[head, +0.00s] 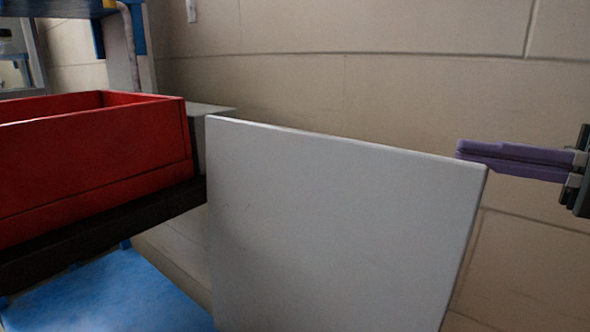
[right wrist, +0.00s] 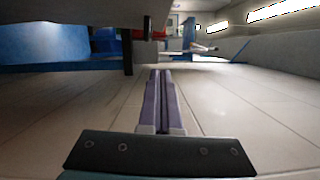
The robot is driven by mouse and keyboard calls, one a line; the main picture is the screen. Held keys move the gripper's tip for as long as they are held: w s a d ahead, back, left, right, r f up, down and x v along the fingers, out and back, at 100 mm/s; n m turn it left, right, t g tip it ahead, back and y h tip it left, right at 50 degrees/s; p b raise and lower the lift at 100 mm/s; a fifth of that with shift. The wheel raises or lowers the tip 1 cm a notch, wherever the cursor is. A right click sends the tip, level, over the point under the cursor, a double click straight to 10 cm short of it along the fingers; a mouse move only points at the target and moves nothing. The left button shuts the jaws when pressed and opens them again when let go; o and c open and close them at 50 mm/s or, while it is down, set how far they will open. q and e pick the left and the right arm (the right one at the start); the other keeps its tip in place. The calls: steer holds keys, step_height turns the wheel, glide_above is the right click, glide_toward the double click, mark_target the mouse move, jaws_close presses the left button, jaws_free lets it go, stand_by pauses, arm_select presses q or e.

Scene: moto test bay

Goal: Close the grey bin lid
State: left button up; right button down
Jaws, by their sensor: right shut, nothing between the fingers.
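The grey bin lid (head: 345,225) is a large flat panel standing raised and slightly tilted in the middle of the head view. My right gripper (head: 462,150) has purple fingers and comes in from the right. Its fingers are shut and empty, with the tips at the lid's upper right corner, on the far side; the lid's edge hides a little of them. I cannot tell whether they touch it. The right wrist view shows the same fingers (right wrist: 160,75) together, with a grey surface (right wrist: 85,10) above them, probably the lid. The bin's opening is hidden. My left gripper is not in view.
A red bin (head: 95,160) sits on a dark ledge (head: 100,235) to the left of the lid. A grey block (head: 200,125) shows between them. A blue surface (head: 110,295) lies below. A beige block wall (head: 420,100) stands behind.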

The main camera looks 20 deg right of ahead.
mark_target(373, 147)
steer(key=w+a, duration=0.1)
steer(key=a, duration=0.2)
steer(key=w+a+p, duration=0.1)
steer(key=a, duration=0.2)
steer(key=w+a+p, duration=0.1)
steer(key=a, duration=0.3)
steer(key=shift+w+r, duration=0.3)
steer(key=shift+w, duration=0.1)
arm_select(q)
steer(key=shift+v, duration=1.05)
arm_select(e)
steer(key=shift+s+a, duration=0.4)
steer(key=shift+a, duration=0.1)
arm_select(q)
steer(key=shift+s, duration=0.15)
arm_select(e)
steer(key=shift+a, duration=0.1)
